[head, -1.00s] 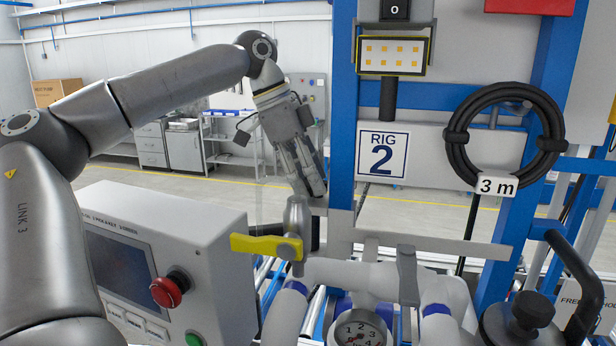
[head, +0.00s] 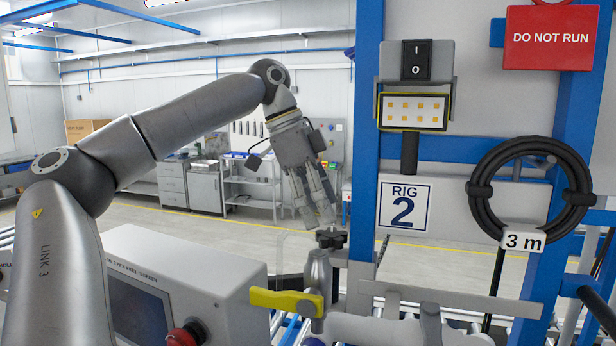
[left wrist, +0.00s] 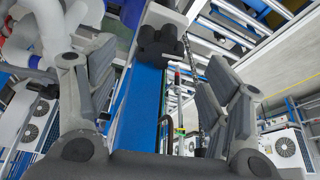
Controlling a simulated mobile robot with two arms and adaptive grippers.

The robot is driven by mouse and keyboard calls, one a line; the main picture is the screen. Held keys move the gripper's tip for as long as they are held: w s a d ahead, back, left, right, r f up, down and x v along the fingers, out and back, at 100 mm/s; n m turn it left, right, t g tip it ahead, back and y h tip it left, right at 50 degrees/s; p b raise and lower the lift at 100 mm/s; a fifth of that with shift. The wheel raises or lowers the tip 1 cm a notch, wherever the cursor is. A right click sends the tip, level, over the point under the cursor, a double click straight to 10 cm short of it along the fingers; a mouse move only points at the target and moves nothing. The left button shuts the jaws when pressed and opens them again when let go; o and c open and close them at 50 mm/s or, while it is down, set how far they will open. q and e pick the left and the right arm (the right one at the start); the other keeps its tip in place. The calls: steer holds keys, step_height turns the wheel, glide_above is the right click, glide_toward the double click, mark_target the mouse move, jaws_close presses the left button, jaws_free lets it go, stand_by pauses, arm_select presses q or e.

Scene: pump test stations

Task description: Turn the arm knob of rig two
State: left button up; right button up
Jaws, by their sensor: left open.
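A black lobed knob (head: 331,238) sits on top of a grey upright fitting (head: 319,272) left of that post. My left gripper (head: 317,219) is open, pointing down, with its fingertips just above the knob. In the left wrist view its two fingers (left wrist: 153,95) are spread apart, and the black knob (left wrist: 160,45) shows beyond and between them, seemingly not gripped. My right gripper is in neither view.
A yellow lever (head: 286,301) sits below the knob. A grey console (head: 185,285) with a red button (head: 186,335) stands at lower left. A coiled black hose (head: 530,193), a rocker switch (head: 416,60) and a red "DO NOT RUN" sign (head: 552,38) are on the rig.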

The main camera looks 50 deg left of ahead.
mark_target(328, 233)
arm_select(q)
steer(key=v, duration=0.7)
steer(key=shift+r, duration=0.25)
steer(key=shift+s, duration=0.1)
steer(key=shift+a, duration=0.1)
steer(key=shift+c, duration=0.2)
steer(key=w+d+f+m, duration=0.1)
steer(key=f, duration=0.2)
steer(key=w+d+f+m, duration=0.1)
steer(key=f, duration=0.3)
steer(key=d+f+m+g, duration=0.1)
steer(key=f, duration=0.3)
steer(key=shift+w+f+h, duration=0.1)
steer(key=shift+w+h, duration=0.2)
steer(key=shift+w, duration=0.1)
steer(key=c, duration=1)
